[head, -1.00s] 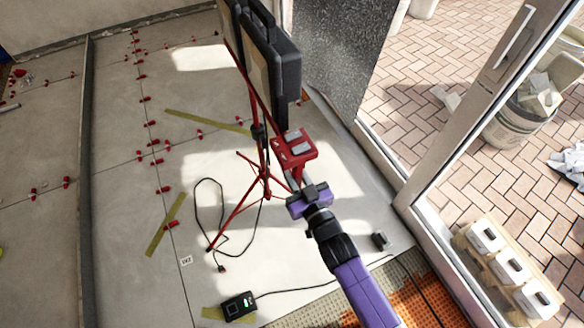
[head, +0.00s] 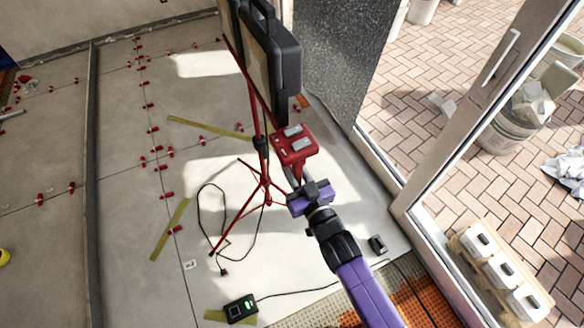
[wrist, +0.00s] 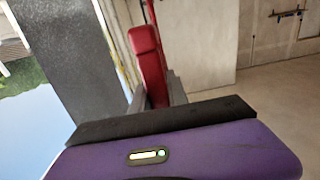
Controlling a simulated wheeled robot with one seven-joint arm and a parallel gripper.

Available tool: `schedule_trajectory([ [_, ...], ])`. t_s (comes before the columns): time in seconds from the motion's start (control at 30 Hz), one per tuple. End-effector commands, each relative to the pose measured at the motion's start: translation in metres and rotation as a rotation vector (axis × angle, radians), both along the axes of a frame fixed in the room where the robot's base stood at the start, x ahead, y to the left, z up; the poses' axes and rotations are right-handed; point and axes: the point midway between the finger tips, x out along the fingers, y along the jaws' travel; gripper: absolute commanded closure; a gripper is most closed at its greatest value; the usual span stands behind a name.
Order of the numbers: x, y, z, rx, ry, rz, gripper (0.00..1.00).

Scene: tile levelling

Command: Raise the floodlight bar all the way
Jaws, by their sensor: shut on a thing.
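The floodlight bar (head: 253,87) is a thin red bar with dark floodlights (head: 285,65) at its far end, above a red tripod (head: 265,183). A red block with two grey pads (head: 295,144) is at its near end, by my gripper. My gripper (head: 295,179), on the purple arm, is shut on this red end part. In the wrist view the red part (wrist: 148,60) rises between the grey fingers, which hide the exact grip. The tripod legs stand spread on the floor.
A black cable (head: 226,215) loops on the tiles by the tripod. A glass door frame (head: 455,130) stands close on the right. Tiled floor with red clips (head: 152,130) is left.

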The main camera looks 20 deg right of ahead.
Motion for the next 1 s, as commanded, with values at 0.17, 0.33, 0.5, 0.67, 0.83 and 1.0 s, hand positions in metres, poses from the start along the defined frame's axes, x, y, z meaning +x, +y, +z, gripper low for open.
schedule_trajectory([
  [0.17,0.000,0.000,0.046,0.000,-0.008,0.001,1.00],
  [0.33,0.000,0.000,0.067,0.000,-0.008,0.001,1.00],
  [0.5,0.000,0.000,0.072,0.000,-0.008,0.001,1.00],
  [0.67,0.001,0.000,0.073,0.000,-0.012,0.001,1.00],
  [0.83,0.001,0.000,0.074,0.000,-0.015,0.001,0.68],
  [1.0,0.001,0.000,0.072,0.000,-0.009,0.001,0.58],
])
